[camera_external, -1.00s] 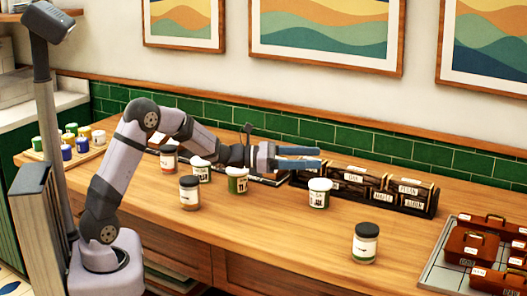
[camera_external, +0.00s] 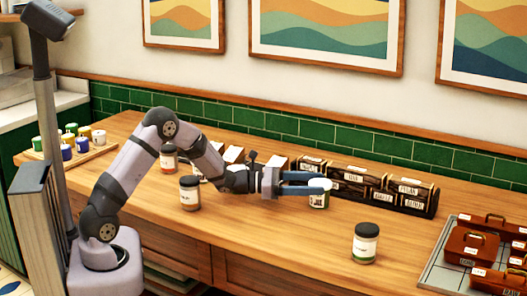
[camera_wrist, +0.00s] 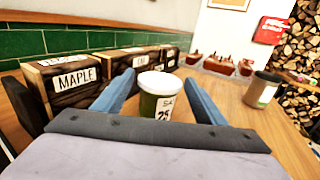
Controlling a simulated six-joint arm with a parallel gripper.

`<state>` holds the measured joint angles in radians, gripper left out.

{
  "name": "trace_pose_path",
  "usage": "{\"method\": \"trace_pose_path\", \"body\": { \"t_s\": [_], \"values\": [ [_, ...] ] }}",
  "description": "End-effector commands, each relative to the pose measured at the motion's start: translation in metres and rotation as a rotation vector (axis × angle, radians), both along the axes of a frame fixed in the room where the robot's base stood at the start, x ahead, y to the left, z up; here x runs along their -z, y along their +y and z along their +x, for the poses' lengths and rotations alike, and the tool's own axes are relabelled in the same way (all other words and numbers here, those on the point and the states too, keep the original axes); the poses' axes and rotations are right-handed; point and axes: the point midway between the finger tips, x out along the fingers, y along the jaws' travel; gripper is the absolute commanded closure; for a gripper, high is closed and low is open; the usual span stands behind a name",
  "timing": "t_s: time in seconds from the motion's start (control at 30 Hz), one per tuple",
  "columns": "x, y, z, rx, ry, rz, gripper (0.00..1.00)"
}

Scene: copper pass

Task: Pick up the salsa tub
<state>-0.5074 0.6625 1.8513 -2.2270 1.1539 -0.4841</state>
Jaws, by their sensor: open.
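The tub (camera_external: 318,201) with a white lid and a white-and-green label stands upright on the wooden counter. In the wrist view the tub (camera_wrist: 157,95) stands between my two blue fingers, with part of its label showing; the full word is not legible. My gripper (camera_external: 322,184) is open and level, with one finger on each side of the tub. In the wrist view my gripper (camera_wrist: 160,82) shows a gap beside the tub on both sides. The tub's lower part is hidden by my gripper's body there.
Dark labelled wooden boxes (camera_external: 360,188) stand close behind the tub; one reads MAPLE (camera_wrist: 70,80). A dark-lidded jar (camera_external: 365,243) stands front right, another jar (camera_external: 189,192) to the left. A tray (camera_external: 440,268) holds red-brown caddies at right.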

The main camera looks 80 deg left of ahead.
Motion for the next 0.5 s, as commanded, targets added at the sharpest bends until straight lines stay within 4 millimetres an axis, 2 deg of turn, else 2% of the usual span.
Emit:
{"method": "trace_pose_path", "body": {
  "t_s": [0.17, 0.5],
  "values": [
    [-0.001, -0.004, 0.009, 0.003, -0.001, 0.000, 0.35],
    [-0.001, -0.017, 0.050, 0.003, -0.001, 0.000, 0.35]
  ]
}}
